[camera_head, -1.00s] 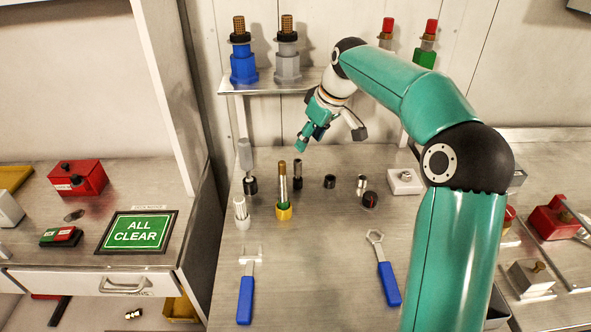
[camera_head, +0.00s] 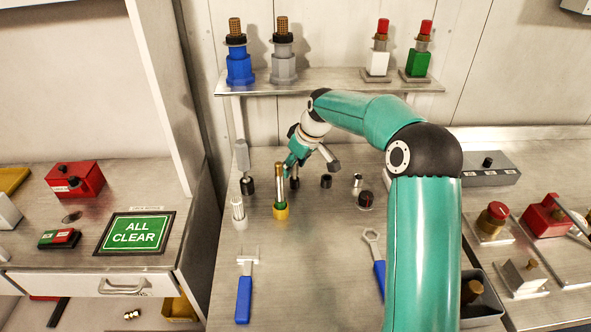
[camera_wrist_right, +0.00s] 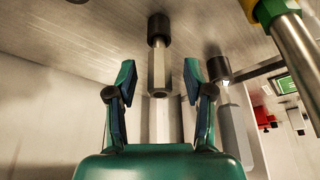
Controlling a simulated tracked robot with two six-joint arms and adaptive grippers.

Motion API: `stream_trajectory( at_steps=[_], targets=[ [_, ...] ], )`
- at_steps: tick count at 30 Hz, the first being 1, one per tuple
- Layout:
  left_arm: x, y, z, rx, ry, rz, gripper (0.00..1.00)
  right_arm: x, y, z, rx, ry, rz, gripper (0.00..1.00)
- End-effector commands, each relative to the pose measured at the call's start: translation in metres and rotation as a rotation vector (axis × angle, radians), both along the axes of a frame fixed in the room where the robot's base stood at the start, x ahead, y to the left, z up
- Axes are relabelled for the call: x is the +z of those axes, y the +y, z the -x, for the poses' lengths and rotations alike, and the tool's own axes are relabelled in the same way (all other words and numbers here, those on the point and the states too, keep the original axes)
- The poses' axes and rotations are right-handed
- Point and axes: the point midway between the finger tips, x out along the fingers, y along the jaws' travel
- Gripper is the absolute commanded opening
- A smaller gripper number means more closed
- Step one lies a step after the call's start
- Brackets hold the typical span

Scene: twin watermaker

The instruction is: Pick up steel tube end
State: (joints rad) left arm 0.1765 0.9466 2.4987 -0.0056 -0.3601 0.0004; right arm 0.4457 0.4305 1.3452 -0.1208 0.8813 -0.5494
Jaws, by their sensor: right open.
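A slim steel tube end (camera_wrist_right: 158,68) stands upright in a black holder on the bench, seen in the wrist view. In the head view its black lower part (camera_head: 295,183) shows just below my right gripper (camera_head: 291,164), which hides most of it. In the wrist view the two teal fingers of my right gripper (camera_wrist_right: 158,82) are open, one on each side of the tube end. Gaps show between the tube end and both fingers, so no contact is visible. My left gripper is in neither view.
A grey cylinder (camera_head: 243,155) and a white cluster (camera_head: 239,213) stand farther left. A black cap (camera_head: 326,181) is to the right. A shelf (camera_head: 340,80) runs behind. The bench front between two blue-handled tools is clear.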

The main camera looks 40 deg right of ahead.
Motion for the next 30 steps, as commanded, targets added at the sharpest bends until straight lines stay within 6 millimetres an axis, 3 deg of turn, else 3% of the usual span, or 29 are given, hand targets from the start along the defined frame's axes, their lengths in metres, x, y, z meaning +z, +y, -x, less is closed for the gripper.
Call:
stream_trajectory(
  at_steps=[5,14,23,30],
  targets=[
    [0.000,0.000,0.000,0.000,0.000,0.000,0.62,0.000,0.000,0.000,0.000,0.000,0.000,0.49],
    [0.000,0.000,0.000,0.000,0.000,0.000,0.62,0.000,0.000,0.000,-0.001,0.000,0.000,0.00],
    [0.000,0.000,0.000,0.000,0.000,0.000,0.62,0.002,-0.001,0.001,-0.001,-0.001,0.000,0.00],
    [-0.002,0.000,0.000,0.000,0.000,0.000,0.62,0.030,-0.001,0.000,-0.001,-0.005,0.002,0.00]
  ],
)
